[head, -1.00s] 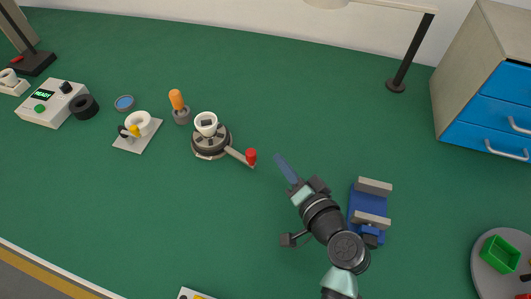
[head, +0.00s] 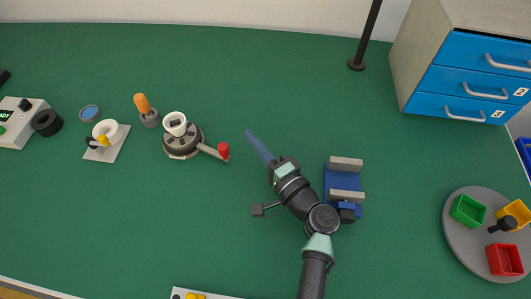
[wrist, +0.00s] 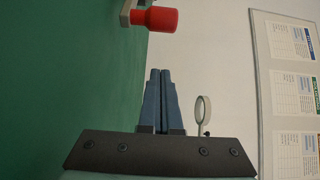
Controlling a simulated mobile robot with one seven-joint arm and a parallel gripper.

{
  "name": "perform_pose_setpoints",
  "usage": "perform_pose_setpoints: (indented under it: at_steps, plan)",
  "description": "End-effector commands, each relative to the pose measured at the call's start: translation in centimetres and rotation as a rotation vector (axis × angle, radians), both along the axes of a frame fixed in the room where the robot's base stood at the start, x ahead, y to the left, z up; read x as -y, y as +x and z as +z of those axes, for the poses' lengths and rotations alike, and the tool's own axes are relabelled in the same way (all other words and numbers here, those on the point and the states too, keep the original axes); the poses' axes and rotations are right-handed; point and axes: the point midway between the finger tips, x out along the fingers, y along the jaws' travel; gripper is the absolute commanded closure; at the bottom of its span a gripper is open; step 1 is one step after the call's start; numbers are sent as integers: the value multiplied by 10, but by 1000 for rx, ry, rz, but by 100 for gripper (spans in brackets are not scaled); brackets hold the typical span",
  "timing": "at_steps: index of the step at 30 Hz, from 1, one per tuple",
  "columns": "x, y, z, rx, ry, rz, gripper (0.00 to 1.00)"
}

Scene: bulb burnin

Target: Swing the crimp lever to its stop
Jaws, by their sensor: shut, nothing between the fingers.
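The crimp lever (head: 211,151) is a pale arm sticking out to the right from the round dark crimp fixture (head: 183,142). It ends in a red knob (head: 223,149), which also shows at the top of the wrist view (wrist: 156,19). A white cup-like part (head: 175,123) sits on top of the fixture. My gripper (head: 249,133) is to the right of the knob, apart from it, with its blue fingers pointing up and left. In the wrist view the fingers (wrist: 160,72) are together, with nothing between them, and the knob is beyond their tips.
A blue vise with pale jaws (head: 344,182) stands just right of my arm. A screwdriver-like orange handle in a holder (head: 142,104) stands left of the fixture. A grey round tray (head: 455,222) with coloured bins is at the right. Green table around the lever is clear.

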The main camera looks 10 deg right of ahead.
Motion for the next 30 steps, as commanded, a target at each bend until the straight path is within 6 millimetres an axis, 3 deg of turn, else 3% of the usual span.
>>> perform_pose_setpoints:
  at_steps: [3, 6, 12, 30]
  plan:
    - [-10, 20, 1, 0, -1, 2, 100]
    - [-21, 4, 1, -4, 1, 1, 100]
    - [-34, -9, 0, -2, -1, 1, 100]
    - [-38, -12, -1, 0, -1, -2, 100]
